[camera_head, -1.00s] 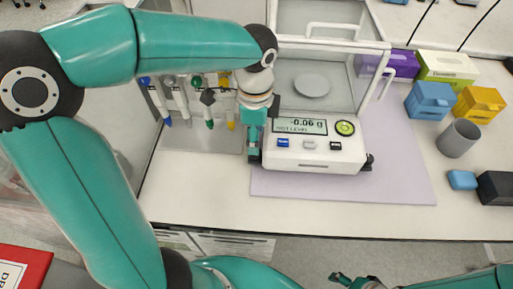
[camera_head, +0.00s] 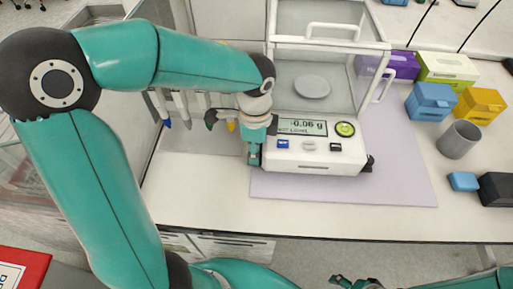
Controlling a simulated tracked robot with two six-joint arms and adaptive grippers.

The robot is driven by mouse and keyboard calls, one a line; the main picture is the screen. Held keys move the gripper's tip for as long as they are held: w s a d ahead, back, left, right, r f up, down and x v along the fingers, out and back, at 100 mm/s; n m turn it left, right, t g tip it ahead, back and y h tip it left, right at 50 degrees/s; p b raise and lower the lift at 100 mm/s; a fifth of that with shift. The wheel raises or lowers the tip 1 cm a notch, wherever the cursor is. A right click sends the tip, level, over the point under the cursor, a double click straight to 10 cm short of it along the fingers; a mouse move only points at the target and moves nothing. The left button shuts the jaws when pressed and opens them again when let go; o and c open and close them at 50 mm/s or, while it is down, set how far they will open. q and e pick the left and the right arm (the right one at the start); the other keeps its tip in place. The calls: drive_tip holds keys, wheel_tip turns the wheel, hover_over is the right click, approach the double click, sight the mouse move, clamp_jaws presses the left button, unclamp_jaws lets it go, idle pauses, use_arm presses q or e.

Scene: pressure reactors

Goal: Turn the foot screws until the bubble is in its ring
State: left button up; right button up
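The white analytical balance (camera_head: 318,161) stands on a pale lilac mat, with its glass draft shield (camera_head: 318,65) behind its front panel. Its display (camera_head: 302,126) reads "-0.06 g" with "NOT LEVEL" under it, partly covered by my wrist. The round green level bubble (camera_head: 345,129) sits right of the display; the bubble's exact place in its ring is too small to tell. A black foot screw (camera_head: 368,163) shows at the front right corner. My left gripper (camera_head: 254,158) points down at the front left corner, hiding that foot; its fingers' opening is unclear. My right gripper (camera_head: 340,281) is at the bottom edge, away from the balance.
Pipettes (camera_head: 183,110) hang on a stand behind my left arm. To the right are blue (camera_head: 431,101) and yellow (camera_head: 480,104) boxes, a grey cup (camera_head: 458,139), a small blue block (camera_head: 462,181) and a black block (camera_head: 496,188). The bench (camera_head: 350,222) in front is clear.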

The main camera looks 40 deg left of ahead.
use_arm(q)
drive_tip(key=shift+w, duration=0.1)
clamp_jaws()
drive_tip(key=shift+r+n, duration=0.1)
drive_tip(key=shift+n, duration=0.6)
drive_tip(key=shift+a, duration=0.1)
drive_tip(key=o, duration=1)
unclamp_jaws()
drive_tip(key=shift+w, duration=0.1)
drive_tip(key=shift+c, duration=0.2)
wheel_tip(320, 180, up, 12)
